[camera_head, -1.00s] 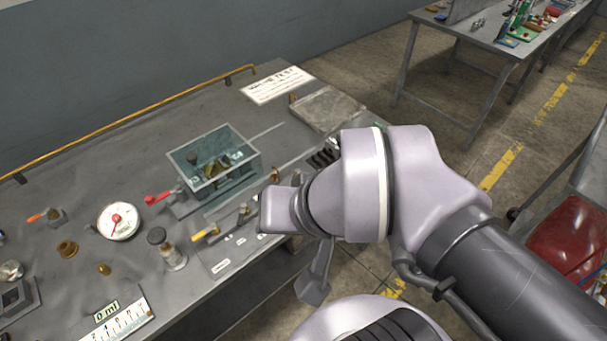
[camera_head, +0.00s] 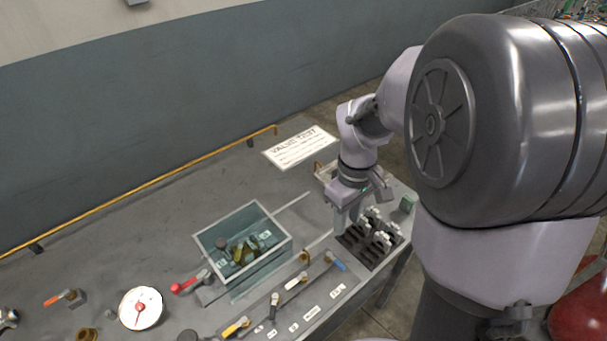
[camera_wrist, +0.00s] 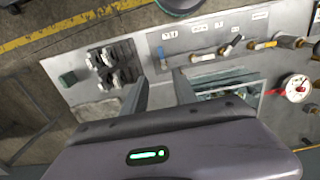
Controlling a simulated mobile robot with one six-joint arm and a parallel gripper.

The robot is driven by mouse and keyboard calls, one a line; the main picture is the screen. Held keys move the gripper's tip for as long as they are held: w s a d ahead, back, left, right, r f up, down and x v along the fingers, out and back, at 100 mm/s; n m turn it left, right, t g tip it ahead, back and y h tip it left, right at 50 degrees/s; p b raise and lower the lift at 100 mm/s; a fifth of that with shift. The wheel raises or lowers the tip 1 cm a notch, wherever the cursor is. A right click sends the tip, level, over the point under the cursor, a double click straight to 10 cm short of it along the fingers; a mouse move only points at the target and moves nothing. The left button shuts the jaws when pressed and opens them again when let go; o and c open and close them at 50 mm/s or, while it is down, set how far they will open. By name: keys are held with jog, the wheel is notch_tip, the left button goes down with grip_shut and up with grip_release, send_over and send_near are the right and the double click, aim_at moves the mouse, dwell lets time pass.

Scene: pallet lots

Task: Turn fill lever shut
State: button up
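A row of levers runs along the front of the bench: a yellow-handled lever (camera_head: 235,327), a white-handled lever (camera_head: 297,281) and a blue-handled lever (camera_head: 334,261). A red-handled lever (camera_head: 190,283) sits left of the clear tank (camera_head: 276,268). The labels are too small to read, so I cannot tell which one is the fill lever. My gripper (camera_head: 346,222) is above the bench, right of the tank and behind the blue lever. In the wrist view its two fingers (camera_wrist: 160,88) are apart with nothing between them.
A black slotted rack (camera_head: 352,243) with several pale fittings stands close right of my gripper. A white VALVE TEST sheet (camera_head: 299,148) lies at the back. A round gauge (camera_head: 141,308) is at the left. The bench behind the tank is mostly clear.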

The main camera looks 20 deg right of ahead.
aim_at(340, 264)
jog(key=f+b, duration=0.2)
jog(key=f, duration=0.3)
jog(key=f+b, duration=0.2)
jog(key=f, duration=0.4)
jog(key=f+b, duration=0.2)
jog(key=f, duration=0.4)
jog(key=shift+s+a, duration=0.1)
jog(key=shift+s, duration=0.2)
jog(key=shift+r, duration=0.1)
jog(key=shift+c, duration=0.4)
grip_shut()
